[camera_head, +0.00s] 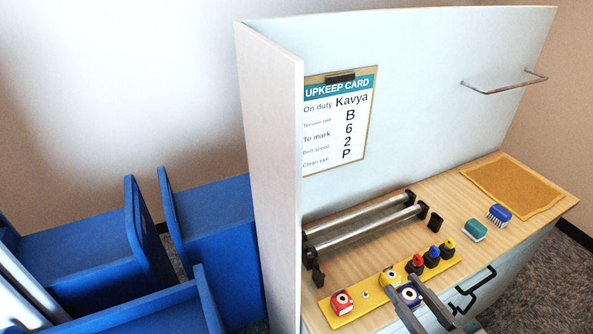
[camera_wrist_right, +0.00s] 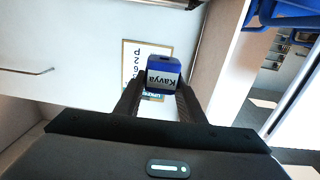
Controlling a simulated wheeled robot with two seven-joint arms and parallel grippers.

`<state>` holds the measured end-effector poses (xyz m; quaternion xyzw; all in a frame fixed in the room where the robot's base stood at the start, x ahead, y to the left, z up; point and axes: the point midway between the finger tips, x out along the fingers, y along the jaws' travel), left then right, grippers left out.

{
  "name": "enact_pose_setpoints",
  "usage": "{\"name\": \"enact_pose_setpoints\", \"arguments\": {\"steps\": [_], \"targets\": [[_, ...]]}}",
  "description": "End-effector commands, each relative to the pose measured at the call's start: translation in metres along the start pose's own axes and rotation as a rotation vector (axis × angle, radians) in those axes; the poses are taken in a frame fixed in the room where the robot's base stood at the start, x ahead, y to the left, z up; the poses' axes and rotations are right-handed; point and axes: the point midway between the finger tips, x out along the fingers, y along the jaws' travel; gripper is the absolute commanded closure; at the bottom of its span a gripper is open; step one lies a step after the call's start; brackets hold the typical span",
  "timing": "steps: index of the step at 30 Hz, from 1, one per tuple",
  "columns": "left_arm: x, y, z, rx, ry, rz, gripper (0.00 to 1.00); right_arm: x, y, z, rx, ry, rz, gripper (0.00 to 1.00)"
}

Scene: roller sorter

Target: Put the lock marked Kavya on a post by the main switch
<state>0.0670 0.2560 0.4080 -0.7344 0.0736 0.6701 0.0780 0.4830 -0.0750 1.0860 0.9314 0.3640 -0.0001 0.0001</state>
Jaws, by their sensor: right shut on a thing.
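My right gripper (camera_head: 409,297) is shut on a blue lock (camera_wrist_right: 163,74), whose white label reads Kavya in the right wrist view. In the head view the gripper (camera_wrist_right: 158,90) is over the front of a yellow strip (camera_head: 376,314), partly covering it. A red block (camera_head: 342,301) and a yellow block (camera_head: 389,277), each with a round mark, are on the strip. A small pale peg (camera_head: 365,294) stands between them. I cannot tell which part is the main switch. My left gripper is not in view.
Two metal rollers (camera_head: 365,226) lie behind. Two brushes (camera_head: 474,231) and a tan mat (camera_head: 512,188) are right. A tall white panel (camera_head: 272,150) bounds the left; blue bins (camera_head: 215,215) stand beyond.

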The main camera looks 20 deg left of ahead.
Motion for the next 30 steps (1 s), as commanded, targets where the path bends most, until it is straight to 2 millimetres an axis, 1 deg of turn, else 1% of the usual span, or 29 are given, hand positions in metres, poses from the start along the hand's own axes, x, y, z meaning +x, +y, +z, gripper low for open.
{"name": "enact_pose_setpoints", "arguments": {"steps": [1, 4, 8, 11, 15, 18, 21, 24, 27, 30], "targets": [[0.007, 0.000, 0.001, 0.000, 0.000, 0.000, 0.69, -0.001, 0.000, 0.004, 0.005, 0.005, 0.020, 0.90], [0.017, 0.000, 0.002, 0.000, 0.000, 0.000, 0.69, -0.003, 0.004, 0.008, 0.006, 0.006, 0.078, 0.90], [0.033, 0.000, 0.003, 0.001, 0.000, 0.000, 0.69, -0.012, 0.015, 0.017, 0.008, 0.005, 0.191, 0.90], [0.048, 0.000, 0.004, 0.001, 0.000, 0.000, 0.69, -0.025, 0.028, 0.026, 0.009, 0.003, 0.304, 0.90], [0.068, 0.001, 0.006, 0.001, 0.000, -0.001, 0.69, -0.052, 0.049, 0.042, 0.009, 0.002, 0.480, 0.90], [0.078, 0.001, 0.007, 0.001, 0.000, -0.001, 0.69, -0.073, 0.061, 0.053, 0.007, -0.001, 0.593, 0.90], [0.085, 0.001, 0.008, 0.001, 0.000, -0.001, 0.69, -0.091, 0.070, 0.061, 0.005, -0.001, 0.676, 0.90], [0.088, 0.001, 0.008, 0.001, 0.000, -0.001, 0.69, -0.101, 0.075, 0.064, 0.003, 0.000, 0.724, 0.90], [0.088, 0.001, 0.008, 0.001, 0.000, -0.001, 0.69, -0.106, 0.077, 0.065, 0.001, 0.000, 0.746, 0.90], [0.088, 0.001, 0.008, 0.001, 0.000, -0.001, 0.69, -0.107, 0.077, 0.064, 0.001, 0.001, 0.749, 0.90]]}}
